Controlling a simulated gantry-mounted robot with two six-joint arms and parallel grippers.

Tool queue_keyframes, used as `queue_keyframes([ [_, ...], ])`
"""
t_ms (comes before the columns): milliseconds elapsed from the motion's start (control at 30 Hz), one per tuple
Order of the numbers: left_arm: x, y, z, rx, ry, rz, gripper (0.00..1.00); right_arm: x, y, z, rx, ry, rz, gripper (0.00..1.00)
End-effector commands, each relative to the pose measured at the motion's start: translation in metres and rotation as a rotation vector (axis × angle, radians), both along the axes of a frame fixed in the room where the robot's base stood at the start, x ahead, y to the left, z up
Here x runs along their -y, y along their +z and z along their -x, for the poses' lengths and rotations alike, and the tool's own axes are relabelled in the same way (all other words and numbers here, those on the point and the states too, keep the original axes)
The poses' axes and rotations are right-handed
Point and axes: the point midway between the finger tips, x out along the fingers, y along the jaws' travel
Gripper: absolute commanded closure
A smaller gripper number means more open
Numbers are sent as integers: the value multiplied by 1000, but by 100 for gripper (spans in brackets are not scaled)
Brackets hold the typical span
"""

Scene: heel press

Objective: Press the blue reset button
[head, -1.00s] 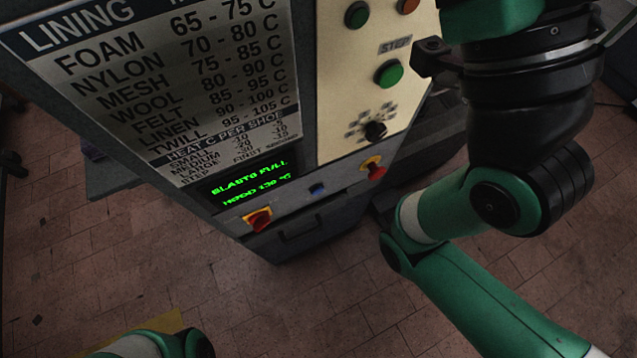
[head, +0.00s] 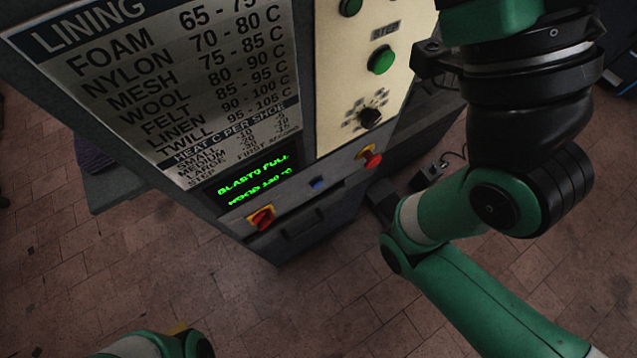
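The small blue reset button (head: 318,183) sits on the grey lower strip of the press (head: 290,205), between a red and yellow rotary switch (head: 262,218) on the left and a red knob on a yellow base (head: 370,157) on the right. Nothing touches the button. My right arm comes in from the right, with a dark part of its end (head: 432,58) beside the cream panel. Its fingertips cannot be made out. Only a bit of my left arm shows at the bottom edge; its gripper is out of view.
Above the strip are a green-lettered display (head: 255,180), a settings chart (head: 170,90) and a cream panel (head: 345,85) with a green button (head: 381,60) and a black dial (head: 369,117). Brick-coloured floor (head: 290,310) lies open below the press.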

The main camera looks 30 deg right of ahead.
Motion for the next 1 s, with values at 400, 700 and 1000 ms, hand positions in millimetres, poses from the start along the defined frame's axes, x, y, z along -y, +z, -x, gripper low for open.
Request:
queue_keyframes([
  [400,0,0,0,0,-1,1,66,0,0,0,0,-1,0,93],
  [700,0,0,0,0,-1,1,66,0,0,0,0,-1,0,100],
  [1000,0,0,0,0,-1,0,66,0,0,0,0,-1,0,100],
])
